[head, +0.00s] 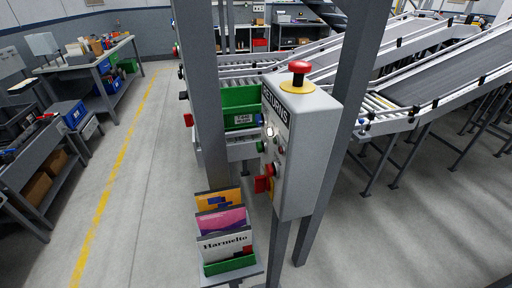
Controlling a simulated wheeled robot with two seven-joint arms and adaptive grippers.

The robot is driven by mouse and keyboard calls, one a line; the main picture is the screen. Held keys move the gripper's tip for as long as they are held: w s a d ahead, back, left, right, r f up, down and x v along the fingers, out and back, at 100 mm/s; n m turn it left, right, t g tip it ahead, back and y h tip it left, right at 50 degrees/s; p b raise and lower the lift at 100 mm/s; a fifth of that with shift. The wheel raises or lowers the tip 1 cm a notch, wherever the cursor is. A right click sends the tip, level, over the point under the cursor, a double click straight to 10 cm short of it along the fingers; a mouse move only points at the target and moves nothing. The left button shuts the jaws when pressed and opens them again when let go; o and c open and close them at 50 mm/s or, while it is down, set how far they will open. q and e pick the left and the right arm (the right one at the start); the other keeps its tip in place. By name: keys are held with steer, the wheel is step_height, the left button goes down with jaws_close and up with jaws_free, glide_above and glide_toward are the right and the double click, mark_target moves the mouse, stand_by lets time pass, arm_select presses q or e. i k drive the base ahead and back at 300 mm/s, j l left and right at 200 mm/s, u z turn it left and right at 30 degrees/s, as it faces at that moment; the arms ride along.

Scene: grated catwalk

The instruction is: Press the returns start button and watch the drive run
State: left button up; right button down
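A grey control box (308,150) marked RETURNS stands on a post in the middle of the head view. A red mushroom button (299,67) on a yellow collar sits on its top. Its narrow labelled face is turned left and seen at a steep angle. A pale, bright round button or lamp (270,131), a green knob-like part (261,146) and a red handle (263,184) show along that face. I cannot read which is the start button. A conveyor with rollers (370,118) and a dark belt (435,80) runs behind, right. Neither of my grippers is in view.
Two grey uprights (203,90) (345,110) flank the box. A rack of folders (225,235) stands low at its front left. A green crate (240,105) sits behind. Workbenches (95,65) line the left; the floor beside the yellow line (115,175) is clear.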

mark_target(260, 146)
steer(key=j+z, duration=0.15)
steer(key=j, duration=0.35)
steer(key=k+j+z, duration=0.2)
steer(key=j, duration=0.25)
steer(key=j+z, duration=0.15)
steer(key=j, duration=0.35)
steer(key=k+j+z, duration=0.2)
steer(key=j, duration=0.25)
steer(key=k+j+z, duration=0.15)
steer(key=j, duration=0.3)
steer(key=k+j+z, duration=0.15)
steer(key=j, duration=0.25)
steer(key=k+j+z, duration=0.2)
steer(key=j, duration=0.2)
steer(key=k+j+z, duration=0.15)
steer(key=k+j, duration=0.1)
steer(key=j, duration=0.1)
